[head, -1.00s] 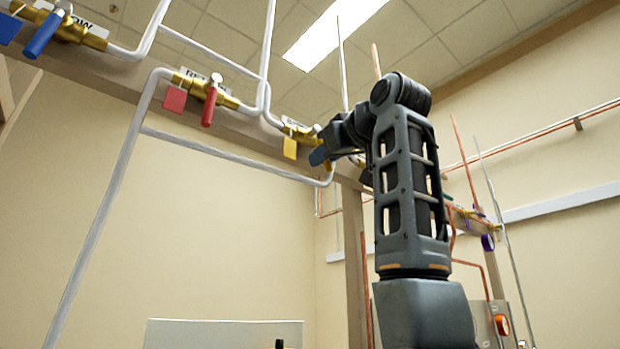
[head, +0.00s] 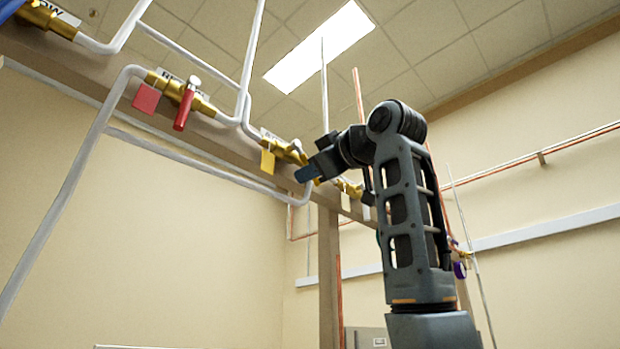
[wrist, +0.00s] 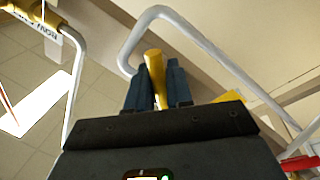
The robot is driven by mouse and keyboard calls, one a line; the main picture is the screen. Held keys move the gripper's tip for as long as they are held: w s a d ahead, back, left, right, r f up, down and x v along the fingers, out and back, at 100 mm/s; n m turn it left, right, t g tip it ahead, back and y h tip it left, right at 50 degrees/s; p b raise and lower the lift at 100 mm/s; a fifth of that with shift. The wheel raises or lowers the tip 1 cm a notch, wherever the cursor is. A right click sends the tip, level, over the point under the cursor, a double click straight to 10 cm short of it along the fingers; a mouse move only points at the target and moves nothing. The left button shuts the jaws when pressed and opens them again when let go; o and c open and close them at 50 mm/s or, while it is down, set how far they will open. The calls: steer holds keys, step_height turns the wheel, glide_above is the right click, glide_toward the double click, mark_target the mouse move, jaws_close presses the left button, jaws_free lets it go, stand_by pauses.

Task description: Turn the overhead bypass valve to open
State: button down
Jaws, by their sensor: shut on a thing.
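The overhead valve has a brass body (head: 286,150) on the beam, with a yellow tag (head: 267,162) hanging at its left. Its label is partly hidden, so I cannot read it in full. My gripper (head: 304,172) is up at this valve, just right of the tag. In the wrist view, the blue fingers of my gripper (wrist: 154,88) are shut on a yellow handle (wrist: 153,62), which shows between them. The yellow tag also shows in the wrist view (wrist: 229,97). In the head view the handle is hidden by the fingers.
A valve with a red handle (head: 184,108) and red tag (head: 146,98) is to the left. White pipes (head: 75,170) loop around the valves. Another brass fitting (head: 349,187) is just right of my gripper. A ceiling light (head: 320,44) is above.

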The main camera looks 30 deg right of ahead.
steer(key=c, duration=1.2)
jaws_free()
steer(key=b+v, duration=0.2)
steer(key=v, duration=0.6)
steer(key=shift+w+r, duration=0.1)
